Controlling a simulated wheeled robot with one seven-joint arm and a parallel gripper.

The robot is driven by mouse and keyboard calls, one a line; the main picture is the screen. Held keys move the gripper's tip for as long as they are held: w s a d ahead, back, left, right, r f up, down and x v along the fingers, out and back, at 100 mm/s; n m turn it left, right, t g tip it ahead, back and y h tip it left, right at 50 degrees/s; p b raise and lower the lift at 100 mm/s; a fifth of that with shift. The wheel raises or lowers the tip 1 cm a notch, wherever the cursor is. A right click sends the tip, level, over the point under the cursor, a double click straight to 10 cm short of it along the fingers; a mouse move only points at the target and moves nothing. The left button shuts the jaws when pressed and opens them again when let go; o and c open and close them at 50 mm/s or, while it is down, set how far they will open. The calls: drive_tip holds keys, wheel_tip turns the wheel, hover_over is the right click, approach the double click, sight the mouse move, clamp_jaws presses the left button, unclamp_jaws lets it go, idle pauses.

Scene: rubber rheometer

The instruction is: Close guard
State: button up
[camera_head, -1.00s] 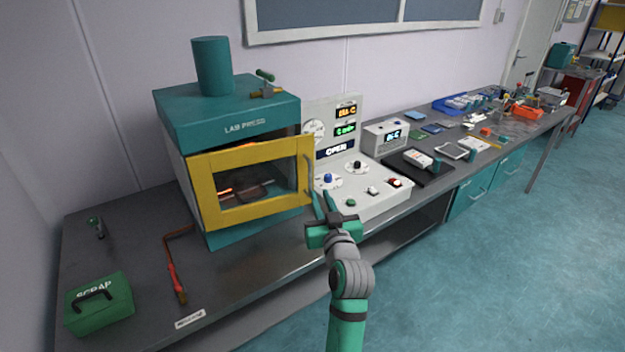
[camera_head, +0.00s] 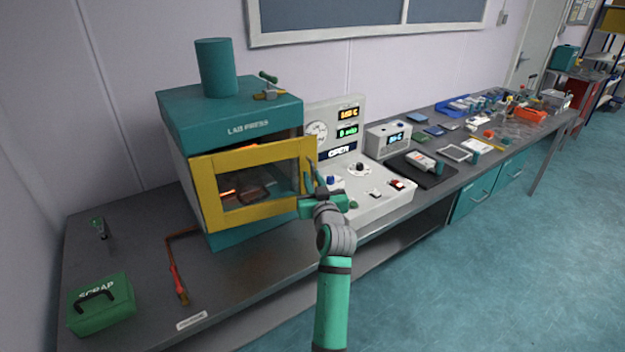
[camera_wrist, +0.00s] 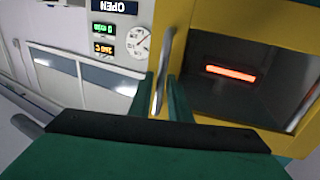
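The guard is a yellow-framed window door (camera_head: 208,196) on the front of the teal lab press (camera_head: 232,105). It stands ajar, and the control panel reads OPEN. A metal handle runs up its right edge; in the wrist view the handle (camera_wrist: 165,62) stands upright between my two green fingers. My gripper (camera_head: 312,180) is at the guard's right edge. Its fingers (camera_wrist: 168,98) are apart, one on each side of the handle; I cannot tell whether either touches it. A glowing orange bar (camera_wrist: 230,73) shows behind the guard's window.
The control panel (camera_head: 365,200) with knobs and switches stands just right of the press. A green scrap box (camera_head: 102,305) and a red-handled tool (camera_head: 178,284) lie on the bench at the left. Trays and small items fill the bench farther right.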

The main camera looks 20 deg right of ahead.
drive_tip(key=shift+c, duration=0.3)
clamp_jaws()
drive_tip(key=w, duration=0.6)
drive_tip(key=shift+r, duration=0.1)
drive_tip(key=shift+o, duration=0.3)
unclamp_jaws()
drive_tip(key=shift+w, duration=0.1)
drive_tip(key=shift+a, duration=0.1)
drive_tip(key=shift+a, duration=0.1)
